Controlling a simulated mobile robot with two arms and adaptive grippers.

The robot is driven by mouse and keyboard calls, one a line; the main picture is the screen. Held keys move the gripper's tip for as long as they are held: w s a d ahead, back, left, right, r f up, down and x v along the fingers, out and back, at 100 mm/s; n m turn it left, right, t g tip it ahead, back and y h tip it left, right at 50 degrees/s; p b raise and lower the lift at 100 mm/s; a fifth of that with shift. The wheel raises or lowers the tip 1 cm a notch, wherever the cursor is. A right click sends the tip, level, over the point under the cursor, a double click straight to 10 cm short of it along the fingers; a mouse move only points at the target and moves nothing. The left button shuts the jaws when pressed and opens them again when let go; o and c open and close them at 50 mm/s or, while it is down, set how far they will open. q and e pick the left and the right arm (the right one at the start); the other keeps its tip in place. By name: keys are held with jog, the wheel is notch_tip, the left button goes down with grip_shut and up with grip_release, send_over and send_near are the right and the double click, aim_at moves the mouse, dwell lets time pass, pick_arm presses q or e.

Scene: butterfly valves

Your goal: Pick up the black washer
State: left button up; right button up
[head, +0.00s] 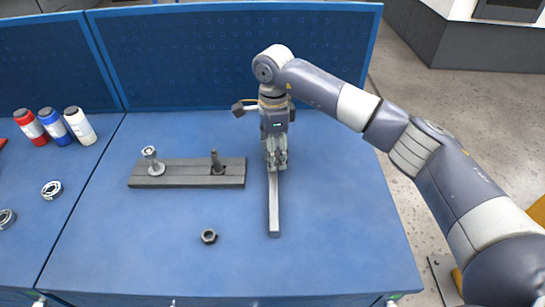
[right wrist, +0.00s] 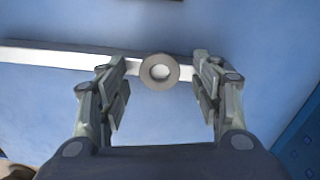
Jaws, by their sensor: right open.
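My right gripper (head: 277,165) points down over the far end of a narrow grey bar (head: 274,210) on the blue table. In the right wrist view its two fingers (right wrist: 160,92) are open. A round grey-brown ring (right wrist: 147,75) with a pale centre lies between and slightly beyond the fingertips, at the bar's end, apparently untouched. It may be the washer; its colour looks grey rather than black. The gripper hides this spot in the head view. My left gripper is not in view.
A grey plate (head: 180,181) left of the gripper carries a silver post (head: 151,158) and a dark post (head: 215,160). A dark nut (head: 209,236) lies nearer the front. Bottles (head: 80,125) stand far left. A blue back panel (head: 200,50) rises behind.

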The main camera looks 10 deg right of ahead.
jog(key=shift+s, duration=0.1)
jog(key=c, duration=1.2)
jog(key=shift+o, duration=0.2)
